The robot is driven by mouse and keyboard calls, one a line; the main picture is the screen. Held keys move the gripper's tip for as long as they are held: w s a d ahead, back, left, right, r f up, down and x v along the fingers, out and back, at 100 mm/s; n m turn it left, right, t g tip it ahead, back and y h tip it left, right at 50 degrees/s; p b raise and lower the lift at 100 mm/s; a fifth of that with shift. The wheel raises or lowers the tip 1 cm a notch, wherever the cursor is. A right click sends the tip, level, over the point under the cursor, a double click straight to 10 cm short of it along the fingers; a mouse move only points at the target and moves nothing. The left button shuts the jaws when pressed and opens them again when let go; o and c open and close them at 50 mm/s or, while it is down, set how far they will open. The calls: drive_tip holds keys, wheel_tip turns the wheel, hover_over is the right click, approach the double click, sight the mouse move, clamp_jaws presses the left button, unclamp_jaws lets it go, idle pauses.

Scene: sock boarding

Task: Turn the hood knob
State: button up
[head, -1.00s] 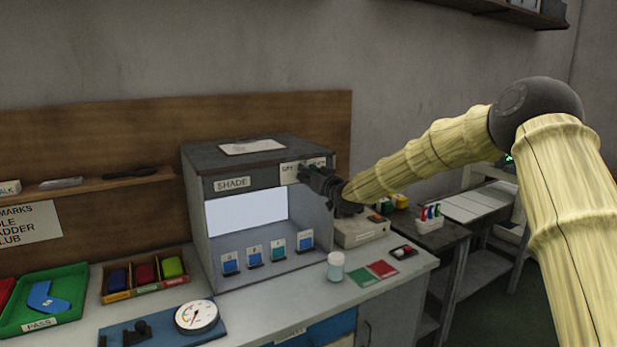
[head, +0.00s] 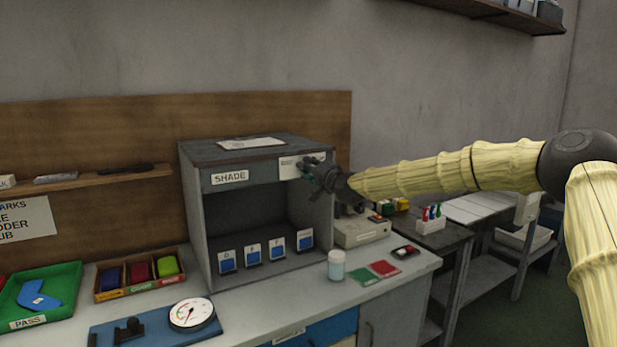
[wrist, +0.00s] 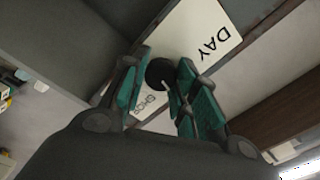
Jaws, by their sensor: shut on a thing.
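The shade hood (head: 262,225) is a grey box on the bench, with its inside dark. Its small round black knob (wrist: 160,72) sits on a white label plate (wrist: 212,35) that reads DAY and SHOP in the wrist view. My gripper (wrist: 160,88) is shut on the knob, with teal finger pads on both sides of it. In the head view my gripper (head: 318,173) is at the upper right of the hood's front and hides the knob and part of the plate.
Several blue-and-white cards (head: 254,254) stand inside the hood. On the bench are a white jar (head: 336,266), a dial gauge (head: 191,313), a tray of coloured rolls (head: 140,273) and a green PASS tray (head: 64,279). A beige box (head: 362,233) stands right of the hood.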

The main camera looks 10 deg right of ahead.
drive_tip(key=shift+d+f+m+b, duration=0.1)
drive_tip(key=shift+f+m+b, duration=0.05)
drive_tip(key=shift+m+b, duration=3)
drive_tip(key=shift+m+p, duration=0.5)
drive_tip(key=shift+m, duration=0.15)
drive_tip(key=o, duration=1)
drive_tip(key=v, duration=1.2)
